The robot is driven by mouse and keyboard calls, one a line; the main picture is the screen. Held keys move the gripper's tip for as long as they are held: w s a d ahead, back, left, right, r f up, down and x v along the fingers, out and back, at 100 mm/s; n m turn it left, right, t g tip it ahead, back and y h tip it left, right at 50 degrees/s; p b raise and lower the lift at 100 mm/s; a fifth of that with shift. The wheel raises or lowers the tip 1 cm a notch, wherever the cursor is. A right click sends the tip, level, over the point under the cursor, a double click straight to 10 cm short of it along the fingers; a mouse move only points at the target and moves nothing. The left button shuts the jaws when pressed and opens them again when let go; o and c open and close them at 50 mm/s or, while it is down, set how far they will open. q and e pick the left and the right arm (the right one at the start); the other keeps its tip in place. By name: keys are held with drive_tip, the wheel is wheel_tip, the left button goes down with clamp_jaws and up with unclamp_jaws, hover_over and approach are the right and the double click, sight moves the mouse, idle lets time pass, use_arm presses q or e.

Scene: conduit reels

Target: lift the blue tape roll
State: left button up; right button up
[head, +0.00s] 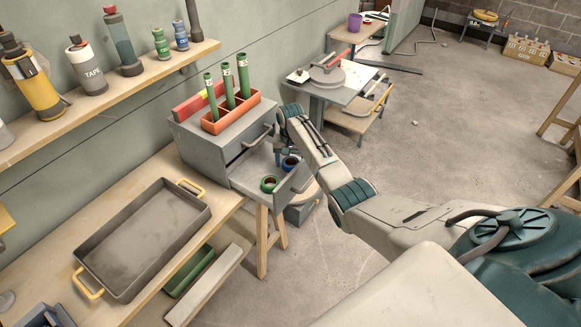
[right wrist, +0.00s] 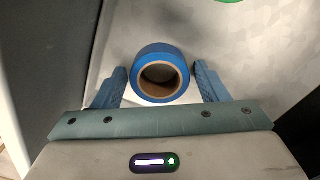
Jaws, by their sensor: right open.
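The blue tape roll (right wrist: 160,74) lies between the two fingers of my right gripper (right wrist: 160,70) in the right wrist view. Its brown core faces the camera. The fingers stand apart on either side, with a gap visible at each side of the roll. In the head view the blue tape roll (head: 291,162) sits in the open drawer (head: 248,174) of the grey cabinet, partly hidden by my right arm. My left gripper is not in view.
A green tape roll (head: 269,184) lies in the same drawer, left of the blue one. An orange holder (head: 222,122) with green tubes stands on the grey cabinet (head: 205,150). A grey tray (head: 145,240) with yellow handles lies on the bench.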

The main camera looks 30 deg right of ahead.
drive_tip(key=c, duration=0.7)
drive_tip(key=shift+p, duration=0.4)
drive_tip(key=shift+r, duration=0.1)
drive_tip(key=shift+r+p, duration=4.95)
drive_tip(key=shift+p, duration=0.25)
